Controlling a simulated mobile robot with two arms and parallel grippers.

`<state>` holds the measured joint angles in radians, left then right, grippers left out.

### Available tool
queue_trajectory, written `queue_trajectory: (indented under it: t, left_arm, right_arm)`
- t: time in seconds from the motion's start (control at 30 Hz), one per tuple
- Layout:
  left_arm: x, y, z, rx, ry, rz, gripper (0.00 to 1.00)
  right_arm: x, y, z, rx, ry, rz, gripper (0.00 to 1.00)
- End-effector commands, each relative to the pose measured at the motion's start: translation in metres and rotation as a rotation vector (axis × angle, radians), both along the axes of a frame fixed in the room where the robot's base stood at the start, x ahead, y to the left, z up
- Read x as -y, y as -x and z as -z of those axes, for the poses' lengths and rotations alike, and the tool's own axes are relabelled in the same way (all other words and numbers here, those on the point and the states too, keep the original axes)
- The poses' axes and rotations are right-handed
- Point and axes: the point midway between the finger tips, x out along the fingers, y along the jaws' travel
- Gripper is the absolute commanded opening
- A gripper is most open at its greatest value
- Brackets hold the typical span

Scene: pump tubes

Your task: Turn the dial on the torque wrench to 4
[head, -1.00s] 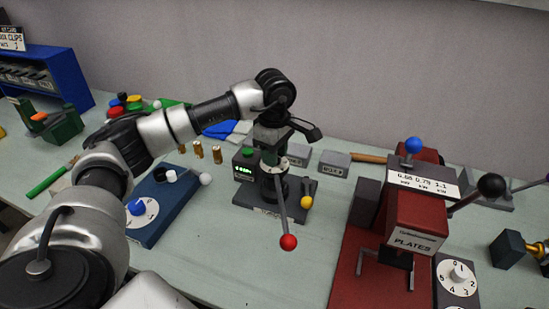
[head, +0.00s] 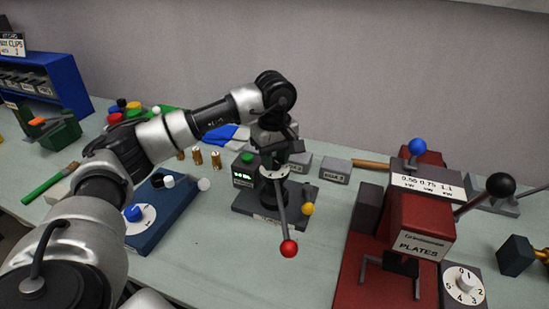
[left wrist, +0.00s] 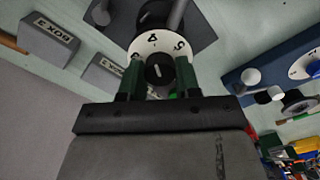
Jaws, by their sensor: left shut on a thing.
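The torque wrench (head: 281,207) stands mid-table, with a lever ending in a red ball (head: 289,248). Its white dial (left wrist: 146,43) shows at the top of the left wrist view, with the figures 4 and 5 readable. A round black knob (left wrist: 159,70) with a pale pointer line sits in the dial's middle. My left gripper (left wrist: 160,76) is above the dial, with its green fingers either side of the knob, shut on it. In the head view the gripper (head: 268,158) partly hides the dial. I cannot tell exactly which figure the pointer meets. My right gripper is out of view.
A red press marked PLATES (head: 421,230) stands to the right, with a white numbered dial (head: 464,285) beside it. A blue box (head: 153,222) with a blue knob is to the left. Small grey boxes (head: 335,171) stand behind. Bare table lies in front.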

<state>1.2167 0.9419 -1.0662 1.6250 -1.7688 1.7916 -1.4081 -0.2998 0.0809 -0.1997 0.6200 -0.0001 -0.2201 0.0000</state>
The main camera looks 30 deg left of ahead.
Motion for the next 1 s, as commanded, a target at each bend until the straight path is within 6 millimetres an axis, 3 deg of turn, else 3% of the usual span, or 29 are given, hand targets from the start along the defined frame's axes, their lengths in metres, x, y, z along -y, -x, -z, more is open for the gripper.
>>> queue_trajectory:
  t: [0.27,0.3,0.43,0.77,1.0]
  left_arm:
    - [0.0,-0.001,-0.002,0.005,0.001,-0.002,0.09]
    - [0.0,-0.001,-0.002,0.005,0.001,-0.002,0.37]
    - [0.0,-0.001,-0.001,0.003,0.0,-0.002,0.57]
    - [0.0,0.0,-0.004,0.002,0.0,-0.001,0.58]
    - [0.0,-0.001,-0.041,0.006,0.001,-0.001,0.58]
  right_arm:
    - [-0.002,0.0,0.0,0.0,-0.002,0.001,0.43]
    - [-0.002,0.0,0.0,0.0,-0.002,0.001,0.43]
    - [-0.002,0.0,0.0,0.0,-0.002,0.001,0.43]
    - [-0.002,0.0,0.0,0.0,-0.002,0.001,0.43]
    - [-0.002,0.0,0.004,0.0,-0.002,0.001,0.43]
